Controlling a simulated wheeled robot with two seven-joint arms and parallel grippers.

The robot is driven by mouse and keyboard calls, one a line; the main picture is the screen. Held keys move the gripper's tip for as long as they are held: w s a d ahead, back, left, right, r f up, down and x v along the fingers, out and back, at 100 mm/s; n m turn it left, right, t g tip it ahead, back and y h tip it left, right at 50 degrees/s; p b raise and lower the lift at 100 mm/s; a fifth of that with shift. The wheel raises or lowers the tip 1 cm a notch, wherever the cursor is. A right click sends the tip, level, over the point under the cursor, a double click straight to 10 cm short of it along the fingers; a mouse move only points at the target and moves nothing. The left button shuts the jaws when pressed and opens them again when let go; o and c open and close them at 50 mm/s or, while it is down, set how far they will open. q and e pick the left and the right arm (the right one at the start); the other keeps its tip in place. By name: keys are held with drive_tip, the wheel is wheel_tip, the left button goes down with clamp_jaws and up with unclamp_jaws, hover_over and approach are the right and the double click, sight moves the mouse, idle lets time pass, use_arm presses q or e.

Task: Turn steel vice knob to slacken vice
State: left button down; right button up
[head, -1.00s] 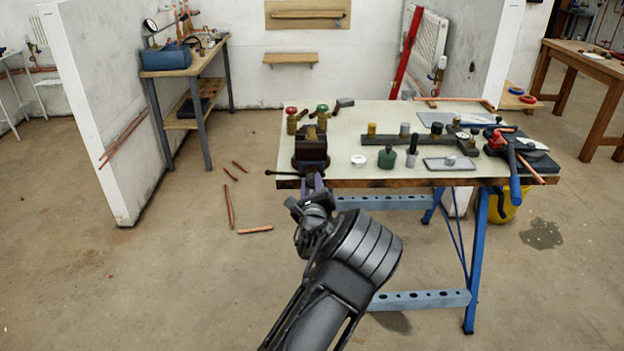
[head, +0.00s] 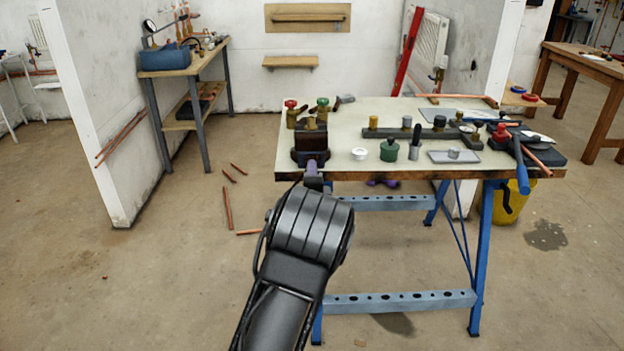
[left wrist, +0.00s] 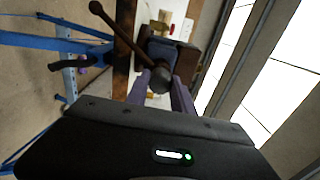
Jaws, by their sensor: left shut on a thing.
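The dark vice (head: 311,145) stands at the left front corner of the workbench top (head: 345,115). My left gripper (head: 313,178) is at its front, just below the bench edge, mostly hidden by my own wrist. In the left wrist view, the two purple-grey fingers of my left gripper (left wrist: 161,92) are closed on either side of the round dark steel knob (left wrist: 158,80). A brown bar (left wrist: 120,36) runs from the knob up and left to a ball end (left wrist: 95,7). The jaw gap is hidden. My right gripper is not in view.
A white puck (head: 360,154), a green pot (head: 389,150) and a flat plate (head: 453,156) lie right of the vice. Brass valves with a red cap (head: 291,104) and a green cap (head: 323,104) stand behind it. Copper pipes (head: 227,208) lie on the floor.

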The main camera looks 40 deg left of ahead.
use_arm(q)
drive_tip(key=n+b, duration=0.5)
drive_tip(key=n, duration=0.1)
drive_tip(key=n+b, duration=0.5)
drive_tip(key=n, duration=0.2)
drive_tip(key=n+b, duration=0.5)
drive_tip(key=n, duration=0.1)
drive_tip(key=shift+r, duration=0.25)
drive_tip(key=c, duration=1.3)
unclamp_jaws()
drive_tip(key=shift+w+a+f, duration=0.1)
drive_tip(key=shift+f, duration=0.1)
